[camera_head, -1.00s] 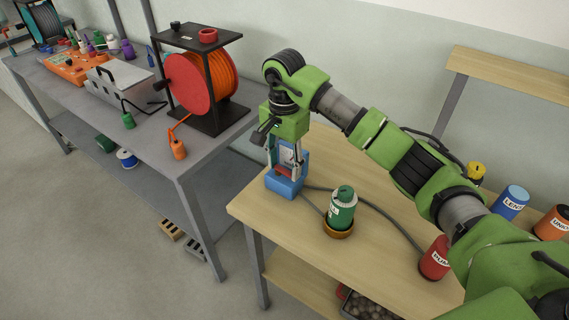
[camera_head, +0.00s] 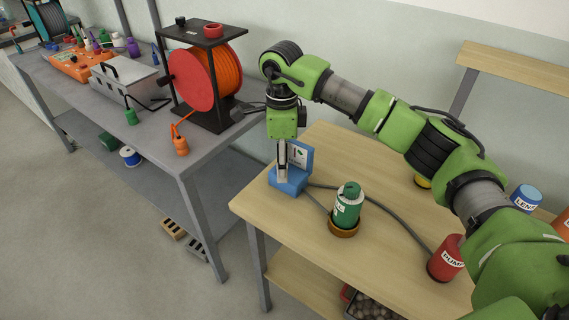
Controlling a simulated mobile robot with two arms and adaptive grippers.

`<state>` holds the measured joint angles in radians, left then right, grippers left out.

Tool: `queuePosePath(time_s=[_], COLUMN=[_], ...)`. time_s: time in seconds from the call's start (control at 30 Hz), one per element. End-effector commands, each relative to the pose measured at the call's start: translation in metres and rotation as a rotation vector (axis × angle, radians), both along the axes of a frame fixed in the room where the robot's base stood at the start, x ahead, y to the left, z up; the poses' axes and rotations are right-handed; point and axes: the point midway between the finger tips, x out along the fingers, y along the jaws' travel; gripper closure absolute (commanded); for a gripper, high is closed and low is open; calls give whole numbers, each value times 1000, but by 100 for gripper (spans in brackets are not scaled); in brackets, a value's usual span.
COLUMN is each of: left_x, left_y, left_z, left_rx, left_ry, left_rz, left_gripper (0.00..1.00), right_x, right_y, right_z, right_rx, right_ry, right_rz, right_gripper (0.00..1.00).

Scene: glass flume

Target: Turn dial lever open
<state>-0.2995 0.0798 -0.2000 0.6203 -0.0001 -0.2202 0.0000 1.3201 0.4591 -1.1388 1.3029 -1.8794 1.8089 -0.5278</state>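A blue device (camera_head: 291,187) with an upright panel (camera_head: 301,156) sits at the left corner of the wooden table. The panel has a white face with dark marks. My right gripper (camera_head: 282,175) points straight down just in front of this panel, with its fingertips low over the blue base. Its fingers are seen nearly edge-on and overlap, so the gap between them is hidden. The dial lever cannot be made out behind the fingers. My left gripper is not in view.
A green canister (camera_head: 347,206) stands in a brown ring right of the device, with a grey cable running past it to a red canister (camera_head: 446,258). A grey bench (camera_head: 160,140) with a cable reel (camera_head: 195,80) stands to the left.

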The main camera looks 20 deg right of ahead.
Motion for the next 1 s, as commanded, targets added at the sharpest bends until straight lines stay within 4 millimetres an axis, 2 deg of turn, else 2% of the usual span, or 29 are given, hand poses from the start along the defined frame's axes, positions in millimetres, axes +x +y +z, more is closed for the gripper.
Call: queuePosePath(time_s=[0.2, 0.5, 1.0], left_x=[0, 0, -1], left_y=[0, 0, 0], left_z=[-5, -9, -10], left_rx=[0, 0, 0], left_ry=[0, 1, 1], left_rz=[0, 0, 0], left_gripper=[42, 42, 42], right_x=[1, 3, 5], right_y=[3, 7, 8], right_z=[-1, -1, 0], right_rx=[-2, -1, 0], right_ry=[1, 0, 0], right_rz=[-187, -374, -466], right_gripper=[79, 79, 79])
